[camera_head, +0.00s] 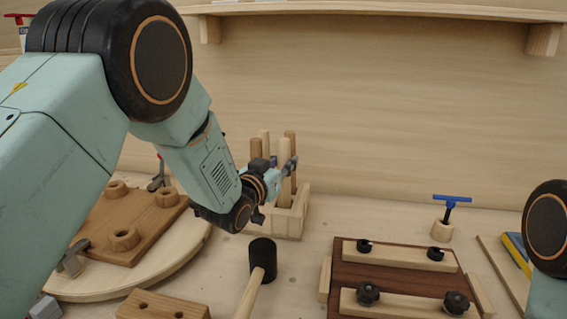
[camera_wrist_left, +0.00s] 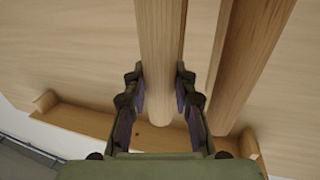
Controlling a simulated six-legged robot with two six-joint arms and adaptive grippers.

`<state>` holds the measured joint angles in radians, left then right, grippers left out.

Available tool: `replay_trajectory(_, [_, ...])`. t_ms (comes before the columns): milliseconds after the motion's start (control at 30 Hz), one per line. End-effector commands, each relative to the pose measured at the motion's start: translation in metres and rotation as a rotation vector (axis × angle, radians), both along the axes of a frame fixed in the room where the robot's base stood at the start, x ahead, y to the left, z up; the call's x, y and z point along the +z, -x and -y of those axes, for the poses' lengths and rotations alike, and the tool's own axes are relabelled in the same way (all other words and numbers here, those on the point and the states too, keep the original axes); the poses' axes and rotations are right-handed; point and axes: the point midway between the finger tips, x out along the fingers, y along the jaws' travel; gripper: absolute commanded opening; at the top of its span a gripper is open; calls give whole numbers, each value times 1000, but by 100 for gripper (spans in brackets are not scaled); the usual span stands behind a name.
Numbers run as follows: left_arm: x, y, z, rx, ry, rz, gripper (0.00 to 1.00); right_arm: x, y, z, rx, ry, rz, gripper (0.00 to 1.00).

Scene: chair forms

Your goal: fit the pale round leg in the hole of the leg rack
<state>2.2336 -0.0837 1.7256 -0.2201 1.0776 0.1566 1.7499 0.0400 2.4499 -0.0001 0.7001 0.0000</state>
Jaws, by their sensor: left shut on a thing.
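My left gripper (camera_head: 282,166) is shut on the pale round leg (camera_head: 283,148) above the leg rack (camera_head: 290,222). In the left wrist view the leg (camera_wrist_left: 160,60) lies between the two fingers (camera_wrist_left: 160,98), and one end of it shows. The leg looks about upright in the head view. Its lower part is hidden by the rack, so I cannot tell whether it is in a hole. The rack is a pale wooden block with several other legs standing in it, close beside the gripper. My right gripper is out of view.
A brown leg (camera_wrist_left: 258,60) stands close beside the held leg. A round board with a brown plate (camera_head: 135,235) lies left, a mallet (camera_head: 262,258) in front, a dark clamped panel (camera_head: 395,280) right. A blue-handled tool (camera_head: 450,205) stands at back right. A shelf (camera_head: 370,10) hangs above.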

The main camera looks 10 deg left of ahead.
Motion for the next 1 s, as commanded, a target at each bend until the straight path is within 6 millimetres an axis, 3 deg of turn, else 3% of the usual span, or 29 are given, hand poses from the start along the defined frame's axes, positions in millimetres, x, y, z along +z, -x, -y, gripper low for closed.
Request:
replay_trajectory(733, [-7, 1, 0, 0, 0, 0, 0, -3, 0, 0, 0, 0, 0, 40])
replay_trajectory(767, [-7, 1, 0, 0, 0, 0, 28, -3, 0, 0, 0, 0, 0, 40])
replay_trajectory(1000, [-6, 1, 0, 0, 0, 0, 48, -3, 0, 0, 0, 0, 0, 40])
